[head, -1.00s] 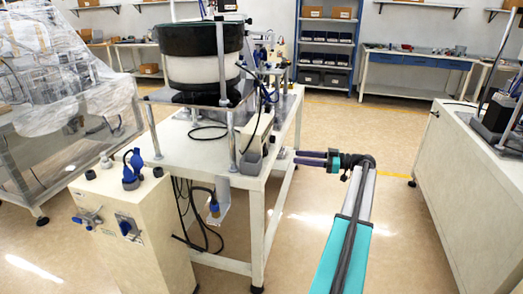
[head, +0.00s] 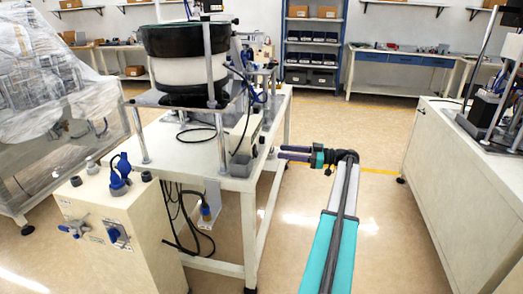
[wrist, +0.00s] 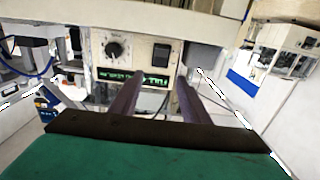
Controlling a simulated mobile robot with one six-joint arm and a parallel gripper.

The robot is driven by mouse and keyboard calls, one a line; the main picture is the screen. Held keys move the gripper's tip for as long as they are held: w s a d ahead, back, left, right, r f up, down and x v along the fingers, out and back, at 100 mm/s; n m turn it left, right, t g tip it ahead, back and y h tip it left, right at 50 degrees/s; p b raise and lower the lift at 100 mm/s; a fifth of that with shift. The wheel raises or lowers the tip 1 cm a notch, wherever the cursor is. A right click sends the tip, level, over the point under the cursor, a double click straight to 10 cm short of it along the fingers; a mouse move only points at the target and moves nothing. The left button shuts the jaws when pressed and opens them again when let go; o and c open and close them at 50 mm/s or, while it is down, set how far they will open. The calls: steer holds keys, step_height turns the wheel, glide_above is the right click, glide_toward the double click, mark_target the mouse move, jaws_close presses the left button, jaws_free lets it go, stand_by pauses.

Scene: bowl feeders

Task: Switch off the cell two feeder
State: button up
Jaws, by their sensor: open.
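A bowl feeder (head: 186,62) with a black and white bowl stands on a pale table (head: 228,184) left of centre in the head view. No cell number is readable. In the wrist view a light control panel (wrist: 137,60) carries a black round knob (wrist: 114,49), a dark rocker switch (wrist: 160,55) and a green lit display (wrist: 150,79). My gripper (head: 281,153) is beside the table's right side; it also shows in the wrist view (wrist: 158,84). Its two dark fingers are apart with nothing between them, pointing at the panel below the switch. Contact cannot be told.
A cream cabinet (head: 132,235) with blue fittings stands at front left. A film-wrapped machine (head: 45,70) is at far left. Another bench (head: 450,175) stands at right. Cables hang under the feeder table. The floor between the tables is clear apart from my arm.

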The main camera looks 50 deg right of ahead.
mark_target(256, 151)
steer(key=x, duration=1)
steer(key=shift+p, duration=0.3)
steer(key=shift+w, duration=0.1)
steer(key=shift+c, duration=0.2)
